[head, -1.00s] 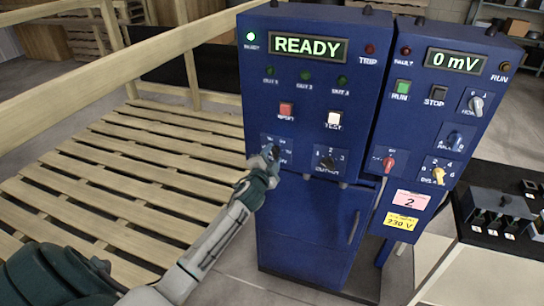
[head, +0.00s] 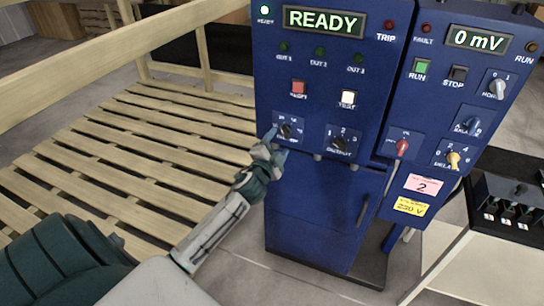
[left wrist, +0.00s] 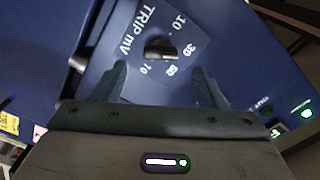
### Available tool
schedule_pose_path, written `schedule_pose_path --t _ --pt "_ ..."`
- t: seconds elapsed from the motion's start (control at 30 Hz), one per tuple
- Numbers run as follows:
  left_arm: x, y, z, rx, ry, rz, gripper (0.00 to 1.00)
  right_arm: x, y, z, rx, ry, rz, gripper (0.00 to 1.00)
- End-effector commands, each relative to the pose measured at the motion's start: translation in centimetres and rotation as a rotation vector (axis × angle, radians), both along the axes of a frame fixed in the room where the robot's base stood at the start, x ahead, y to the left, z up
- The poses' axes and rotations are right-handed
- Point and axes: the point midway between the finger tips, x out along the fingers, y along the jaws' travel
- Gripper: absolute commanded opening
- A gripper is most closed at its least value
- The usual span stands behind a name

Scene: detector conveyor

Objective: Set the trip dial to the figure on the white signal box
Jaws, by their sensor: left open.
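The trip dial (head: 285,131) is a black knob on a blue plate at the lower left of the blue cabinet's front. In the left wrist view its knob (left wrist: 160,48) shows close up, with "TRIP mV" and the figures 10, 30, 50 and 70 around it. The knob's bar lies roughly across that picture; which end is the pointer I cannot tell. My left gripper (head: 276,145) is open and empty, just in front of and below the dial. Its fingers (left wrist: 163,82) stand apart, with the knob between and beyond them. I cannot make out a white signal box. My right gripper is not in view.
The output knob (head: 339,141) is close right of the trip dial. The red reset button (head: 298,88) and white test button (head: 348,98) are above. A wooden slatted platform (head: 130,150) lies left.

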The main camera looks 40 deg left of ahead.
Motion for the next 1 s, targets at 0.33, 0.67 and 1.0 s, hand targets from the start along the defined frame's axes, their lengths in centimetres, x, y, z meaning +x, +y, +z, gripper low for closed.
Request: schedule_pose_path --t 0.33,0.67,1.0 --pt "-4.9 -1.2 -0.1 0.0 -0.001 -0.002 0.65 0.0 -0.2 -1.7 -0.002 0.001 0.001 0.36" --pt "-5.2 -1.3 0.1 -0.001 -0.002 0.0 0.65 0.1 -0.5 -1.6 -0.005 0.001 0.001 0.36" --pt "-5.2 -1.2 -0.5 -0.006 0.007 0.001 0.65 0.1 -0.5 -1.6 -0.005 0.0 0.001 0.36"
